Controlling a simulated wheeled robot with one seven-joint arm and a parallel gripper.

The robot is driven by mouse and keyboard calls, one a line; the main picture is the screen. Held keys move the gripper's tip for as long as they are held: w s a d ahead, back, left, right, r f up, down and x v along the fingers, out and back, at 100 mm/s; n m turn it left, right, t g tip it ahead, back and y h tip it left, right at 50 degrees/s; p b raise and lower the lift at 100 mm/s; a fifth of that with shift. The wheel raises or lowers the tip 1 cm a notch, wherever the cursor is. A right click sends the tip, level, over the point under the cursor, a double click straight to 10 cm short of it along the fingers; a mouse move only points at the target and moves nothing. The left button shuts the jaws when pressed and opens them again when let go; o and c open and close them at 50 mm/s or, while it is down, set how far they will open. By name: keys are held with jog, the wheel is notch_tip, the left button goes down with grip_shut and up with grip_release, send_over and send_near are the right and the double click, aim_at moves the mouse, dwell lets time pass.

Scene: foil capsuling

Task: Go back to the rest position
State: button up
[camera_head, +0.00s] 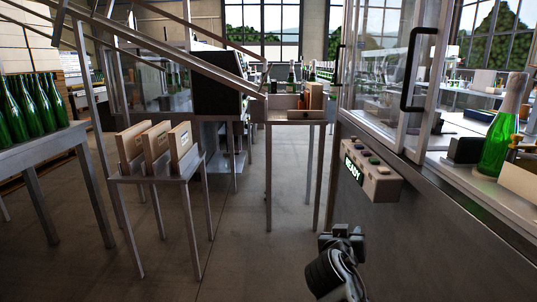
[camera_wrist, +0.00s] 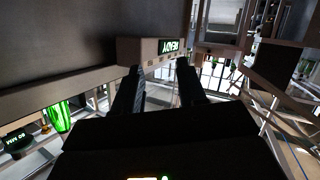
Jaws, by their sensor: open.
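My gripper (camera_head: 342,238) shows at the bottom of the head view, low in front of the grey machine's side panel, below the control box. In the wrist view its two dark fingers (camera_wrist: 159,78) stand apart with nothing between them. My gripper is open and empty. The control box (camera_head: 370,172) has a lit green READY display and several buttons on top. In the wrist view the control box (camera_wrist: 140,52) appears upside down just beyond the fingers; I cannot tell the exact gap.
Green bottles (camera_head: 28,104) stand on a table (camera_head: 40,147) at far left. A foil-topped bottle (camera_head: 499,135) stands on the machine's ledge at right. The floor (camera_head: 235,240) between stand and machine is clear.

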jog(key=s+f+n+y, duration=0.1)
jog(key=s+f+y, duration=0.1)
jog(key=s+f, duration=0.45)
jog(key=s+f+n+y+p, duration=0.1)
jog(key=s+f, duration=0.2)
jog(key=s, duration=0.7)
jog(key=s+f+n+y, duration=0.1)
jog(key=s+f+y, duration=0.1)
jog(key=s+f, duration=0.45)
jog(key=s+r+y+p, duration=0.1)
jog(key=s+r, duration=0.2)
jog(key=s, duration=0.7)
jog(key=s+r+y, duration=0.1)
jog(key=s+r, duration=0.1)
jog(key=s, duration=0.8)
jog(key=s+d+r+t+p, duration=0.1)
jog(key=s+d+r, duration=0.1)
jog(key=s+r, duration=1.3)
jog(key=shift+r+m+h, duration=0.3)
jog(key=shift+r, duration=0.05)
jog(key=shift+w, duration=0.1)
